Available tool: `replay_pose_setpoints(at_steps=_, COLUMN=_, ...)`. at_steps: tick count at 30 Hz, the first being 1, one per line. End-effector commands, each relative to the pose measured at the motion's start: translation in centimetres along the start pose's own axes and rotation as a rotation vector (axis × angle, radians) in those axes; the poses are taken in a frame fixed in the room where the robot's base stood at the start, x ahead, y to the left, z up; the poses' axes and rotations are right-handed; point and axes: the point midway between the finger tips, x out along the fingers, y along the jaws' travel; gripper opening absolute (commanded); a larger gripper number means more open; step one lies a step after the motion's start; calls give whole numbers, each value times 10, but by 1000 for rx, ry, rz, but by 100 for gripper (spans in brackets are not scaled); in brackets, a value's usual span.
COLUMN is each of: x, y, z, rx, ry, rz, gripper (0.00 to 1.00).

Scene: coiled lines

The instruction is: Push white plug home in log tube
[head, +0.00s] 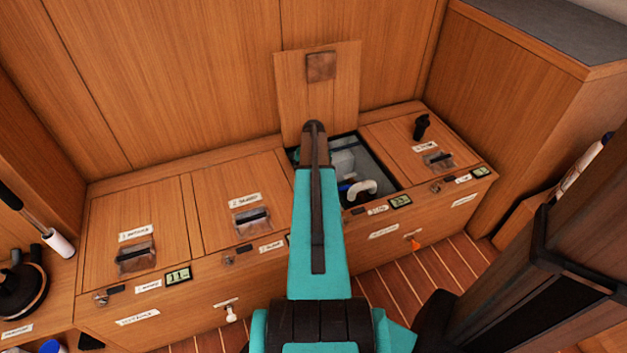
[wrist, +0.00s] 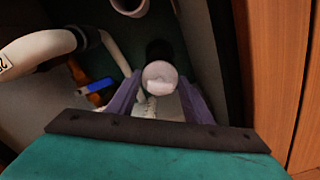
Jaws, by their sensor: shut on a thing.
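In the wrist view, the white plug (wrist: 160,77) shows its pale round end between the purple fingers of my gripper (wrist: 160,90). The fingers are shut on it, one on each side. A dark round shape lies just beyond the plug. I cannot tell whether it is the log tube's mouth or how deep the plug sits. In the head view, my teal arm reaches down into the open locker (head: 386,178) and hides the plug and the fingertips.
A white curved hose (wrist: 40,50) and a blue-handled valve (wrist: 95,87) lie left of the fingers. A pale pipe end (wrist: 130,6) is above. A wooden wall (wrist: 275,70) stands close on the right. The raised lid (head: 342,95) leans behind the opening.

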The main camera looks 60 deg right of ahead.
Motion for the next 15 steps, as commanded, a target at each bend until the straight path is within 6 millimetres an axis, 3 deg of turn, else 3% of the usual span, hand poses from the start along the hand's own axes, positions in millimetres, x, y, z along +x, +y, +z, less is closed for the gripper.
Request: replay_pose_setpoints(at_steps=15, x=9, y=0, z=0, rx=0, ry=1, rz=0, gripper=19)
